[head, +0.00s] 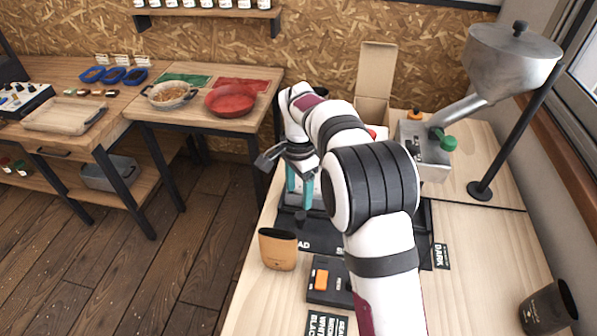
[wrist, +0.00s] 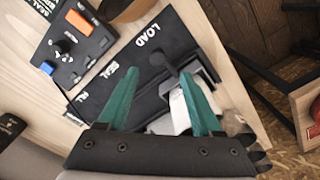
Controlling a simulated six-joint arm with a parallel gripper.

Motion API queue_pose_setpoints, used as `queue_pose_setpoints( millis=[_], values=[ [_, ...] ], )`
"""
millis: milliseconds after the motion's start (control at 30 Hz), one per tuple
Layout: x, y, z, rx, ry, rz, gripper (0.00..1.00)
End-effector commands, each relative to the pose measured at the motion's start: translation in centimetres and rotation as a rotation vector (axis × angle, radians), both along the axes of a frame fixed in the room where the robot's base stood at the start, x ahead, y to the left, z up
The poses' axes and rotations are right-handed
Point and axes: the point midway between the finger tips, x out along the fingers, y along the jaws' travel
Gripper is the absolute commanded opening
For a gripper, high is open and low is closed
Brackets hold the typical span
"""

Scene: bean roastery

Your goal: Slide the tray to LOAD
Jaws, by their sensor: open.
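The black rail board (head: 320,241) lies on the right-hand bench, partly behind my arm; its visible lettering ends in "AD". In the wrist view the board (wrist: 125,62) shows the words LOAD and SEAL. A dark tray-like piece (wrist: 207,68) with an upright knob (wrist: 186,57) sits on the board beside the LOAD lettering; the knob also shows in the head view (head: 300,216). A whitish object (wrist: 178,108) lies partly hidden behind my right finger. My gripper (head: 299,197) has teal fingers, which are apart near the knob in the wrist view (wrist: 158,73). I cannot tell whether they touch it.
A tan cup (head: 277,250) and a control box with an orange switch (head: 321,279) stand near the board. A metal hopper (head: 512,55) on a black stand is at the back right. A dark cup (head: 548,308) is at the front right. A separate table (head: 190,121) holds bowls.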

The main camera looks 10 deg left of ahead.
Motion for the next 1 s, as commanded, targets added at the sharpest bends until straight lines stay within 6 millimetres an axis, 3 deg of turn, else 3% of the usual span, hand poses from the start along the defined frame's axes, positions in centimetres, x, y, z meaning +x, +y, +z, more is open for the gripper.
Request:
queue_pose_setpoints(
  millis=[100, 300, 833, 933, 1000],
  values=[
    [0.1, 0.1, 3.6, 0.002, -0.004, 0.000, 0.67],
    [0.0, 0.1, 7.3, 0.001, -0.001, 0.001, 0.67],
    [-0.1, -0.1, 8.0, 0.001, 0.001, 0.001, 0.67],
    [-1.7, -2.3, 9.7, 0.012, 0.004, 0.024, 0.67],
    [-5.1, -5.6, 11.8, 0.030, 0.011, 0.062, 0.67]
  ],
)
